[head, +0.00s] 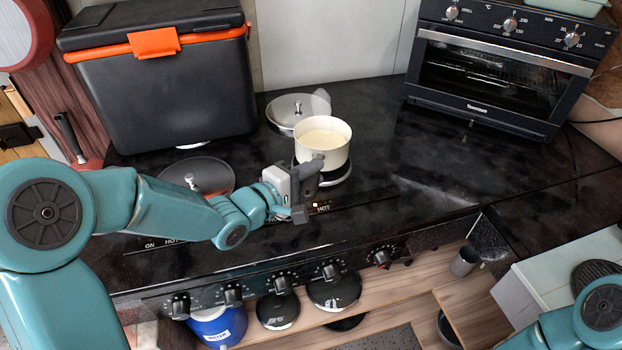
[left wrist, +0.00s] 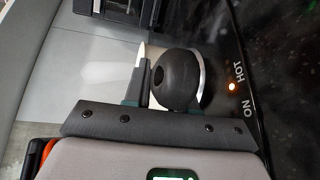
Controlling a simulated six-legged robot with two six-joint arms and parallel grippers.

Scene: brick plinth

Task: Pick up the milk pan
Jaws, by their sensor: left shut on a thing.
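The milk pan (head: 322,153) is a small cream pot with a dark handle, near the middle of the black stovetop in the head view. It is upright, over a hob with a pale rim. I cannot tell whether its base touches the hob. My left gripper (head: 308,178) is shut on the handle, which points toward the front. In the left wrist view the rounded black handle end (left wrist: 180,80) sits at the jaws of my left gripper (left wrist: 158,88); the pan body is mostly hidden there. My right gripper is out of view.
A dark flat pan or lid (head: 205,176) lies to the left. A black cooler (head: 165,90) stands back left and an oven (head: 505,75) back right. The stovetop (head: 430,150) right of the pan is clear.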

